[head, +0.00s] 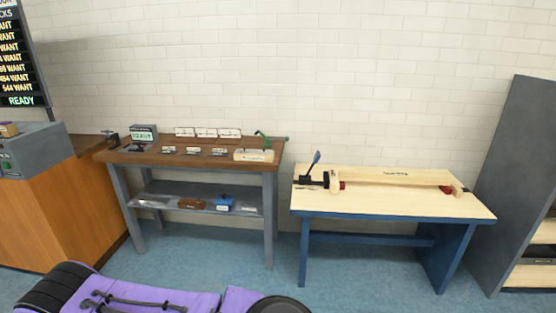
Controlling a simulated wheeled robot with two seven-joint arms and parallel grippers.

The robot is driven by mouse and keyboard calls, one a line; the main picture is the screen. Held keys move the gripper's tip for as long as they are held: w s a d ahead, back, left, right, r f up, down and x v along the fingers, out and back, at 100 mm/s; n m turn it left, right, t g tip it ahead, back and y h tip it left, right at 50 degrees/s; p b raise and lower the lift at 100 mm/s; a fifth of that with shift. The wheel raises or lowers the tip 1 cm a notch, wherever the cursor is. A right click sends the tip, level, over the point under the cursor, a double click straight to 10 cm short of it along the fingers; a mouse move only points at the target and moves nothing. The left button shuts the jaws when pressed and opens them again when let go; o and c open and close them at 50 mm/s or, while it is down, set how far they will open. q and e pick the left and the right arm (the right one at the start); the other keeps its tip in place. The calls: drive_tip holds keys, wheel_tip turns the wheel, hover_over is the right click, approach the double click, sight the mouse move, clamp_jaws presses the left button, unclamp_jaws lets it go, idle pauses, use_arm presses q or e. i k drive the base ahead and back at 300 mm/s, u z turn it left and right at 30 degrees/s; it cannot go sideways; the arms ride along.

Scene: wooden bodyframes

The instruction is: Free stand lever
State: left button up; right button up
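On the light wooden table to the right lies a long wooden bar (390,177), held in a stand with a dark clamp block (312,180) at its left end. A blue-tipped lever (315,160) rises from that block, tilted up and to the right. Small red parts show near both ends of the bar. A green lever-like tool (264,139) with a pale wooden base (254,156) is at the right end of the brown workbench. I cannot tell from here how either lever is fastened. Neither of my grippers is in view.
The brown workbench (140,157) holds a small display, white cards and small metal parts; its lower shelf holds a blue box (224,204). The light table (400,208) has blue legs. A grey shelf unit (512,170) stands at right.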

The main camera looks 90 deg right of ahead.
sight(316, 158)
drive_tip(key=z, duration=3.5)
drive_tip(key=k, duration=0.5)
drive_tip(key=u, duration=0.45)
drive_tip(key=i, duration=0.7)
drive_tip(key=u, duration=0.45)
drive_tip(key=i, duration=0.85)
drive_tip(key=z, duration=0.35)
